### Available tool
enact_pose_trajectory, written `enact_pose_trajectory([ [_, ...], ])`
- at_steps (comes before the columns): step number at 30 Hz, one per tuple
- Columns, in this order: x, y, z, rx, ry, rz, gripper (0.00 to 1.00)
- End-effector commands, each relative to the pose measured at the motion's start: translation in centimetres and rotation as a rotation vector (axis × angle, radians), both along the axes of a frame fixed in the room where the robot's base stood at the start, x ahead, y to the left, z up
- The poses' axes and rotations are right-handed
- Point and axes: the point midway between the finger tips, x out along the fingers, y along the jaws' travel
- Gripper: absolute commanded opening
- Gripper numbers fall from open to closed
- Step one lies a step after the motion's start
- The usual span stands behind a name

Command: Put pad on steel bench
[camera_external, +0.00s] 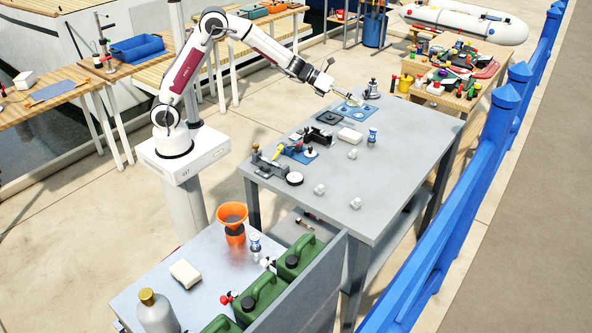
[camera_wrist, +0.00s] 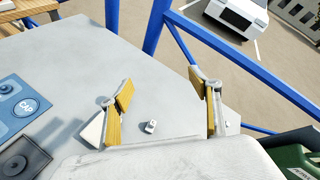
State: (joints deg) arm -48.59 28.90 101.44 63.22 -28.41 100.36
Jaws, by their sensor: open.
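A cream-white block that looks like the pad (camera_external: 350,136) lies flat on the grey steel bench (camera_external: 405,165), near its middle. Similar pale blocks lie on the lower grey bench (camera_external: 185,273) and on a wooden table at the left (camera_external: 25,80). My gripper (camera_external: 356,98) is over the far part of the steel bench, beyond the block. In the wrist view my gripper (camera_wrist: 166,108) has its tan-padded fingers wide apart, with no object visible between the tips. A pale piece (camera_wrist: 93,130) is partly hidden by the left finger. A large pale surface fills the lower wrist view; I cannot tell what it is.
A blue mat (camera_wrist: 22,104) marked CAP is left of my gripper. Small white fittings (camera_external: 319,188) and a small blue-and-white can (camera_external: 372,135) stand on the bench. Green jerrycans (camera_external: 262,297) stand nearer the camera. A blue railing (camera_external: 440,230) runs along the right.

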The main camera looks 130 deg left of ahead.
Motion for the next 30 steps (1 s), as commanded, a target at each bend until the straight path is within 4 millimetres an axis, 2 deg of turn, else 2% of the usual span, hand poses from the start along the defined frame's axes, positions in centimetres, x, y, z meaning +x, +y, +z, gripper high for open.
enact_pose_trajectory([
  [1,-0.3,1.0,-1.2,0.029,0.013,-0.027,0.62],
  [9,-1.8,4.4,-6.7,0.208,0.062,-0.215,0.62],
  [15,-3.8,6.2,-11.1,0.328,0.081,-0.355,0.62],
  [21,-6.3,7.1,-15.2,0.431,0.080,-0.480,0.62],
  [26,-7.7,7.3,-17.2,0.483,0.073,-0.544,0.62],
  [30,-8.3,7.3,-17.9,0.504,0.068,-0.570,0.62],
])
